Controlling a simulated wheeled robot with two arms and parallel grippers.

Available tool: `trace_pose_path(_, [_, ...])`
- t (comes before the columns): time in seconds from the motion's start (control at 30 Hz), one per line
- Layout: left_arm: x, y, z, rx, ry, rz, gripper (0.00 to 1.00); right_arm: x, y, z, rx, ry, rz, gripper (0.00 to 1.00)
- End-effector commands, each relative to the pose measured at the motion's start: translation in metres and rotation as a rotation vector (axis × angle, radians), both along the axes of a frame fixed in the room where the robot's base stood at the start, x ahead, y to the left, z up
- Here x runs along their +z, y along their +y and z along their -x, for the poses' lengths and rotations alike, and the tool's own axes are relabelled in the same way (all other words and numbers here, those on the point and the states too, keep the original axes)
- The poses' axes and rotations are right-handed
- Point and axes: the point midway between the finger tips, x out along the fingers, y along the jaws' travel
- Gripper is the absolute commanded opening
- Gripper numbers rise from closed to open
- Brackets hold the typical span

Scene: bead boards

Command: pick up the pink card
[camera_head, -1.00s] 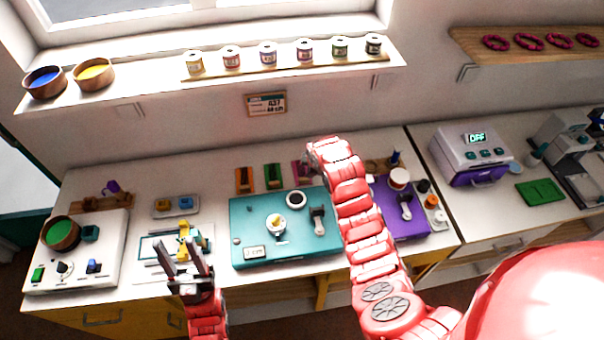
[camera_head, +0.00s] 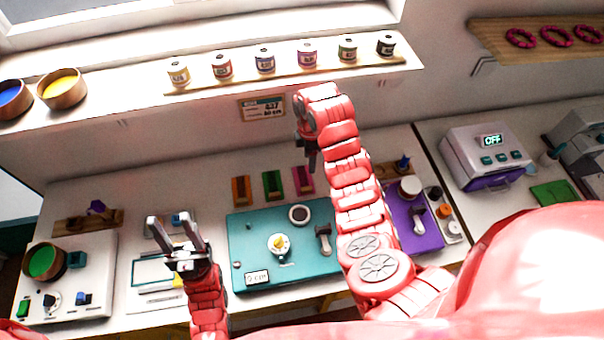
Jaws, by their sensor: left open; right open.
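The pink card (camera_head: 304,181) stands at the right end of a short row at the back of the counter, beside a green card (camera_head: 272,186) and an orange card (camera_head: 241,191). My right gripper (camera_head: 311,164) hangs just above and behind the pink card in the picture, fingers pointing down, and looks empty. Its fingers are small and partly hidden by my own arm; I cannot tell the exact gap to the card. My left gripper (camera_head: 169,219) is open and empty over the left part of the counter, fingers pointing up in the picture.
A teal board (camera_head: 248,231) with a dial and a dark ring lies in front of the cards. A purple board (camera_head: 430,238) is right of my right arm.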

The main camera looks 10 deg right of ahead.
Motion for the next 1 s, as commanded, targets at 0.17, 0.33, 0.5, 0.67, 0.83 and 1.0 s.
trace_pose_path(0.17, [-0.035, 0.0, 0.0, 0.0, 0.001, 0.0, 0.5, -0.045, -0.001, 0.0, -0.003, 0.002, -0.003, 0.57])
trace_pose_path(0.33, [-0.068, 0.0, 0.0, 0.0, 0.001, 0.0, 0.5, -0.085, -0.001, 0.0, -0.004, 0.0, -0.002, 0.57])
trace_pose_path(0.5, [-0.078, 0.0, 0.0, 0.0, 0.001, 0.0, 0.5, -0.105, -0.001, 0.0, -0.003, 0.001, 0.0, 0.57])
trace_pose_path(0.67, [-0.079, 0.0, 0.0, 0.0, 0.0, 0.0, 0.5, -0.115, 0.0, 0.0, -0.002, 0.0, 0.0, 0.57])
trace_pose_path(0.83, [-0.069, 0.0, 0.0, 0.0, 0.0, 0.0, 0.5, -0.121, 0.0, -0.002, -0.003, 0.002, 0.001, 0.57])
trace_pose_path(1.0, [-0.055, 0.0, 0.0, 0.0, 0.0, 0.0, 0.5, -0.136, 0.001, -0.004, -0.001, 0.005, 0.0, 0.57])
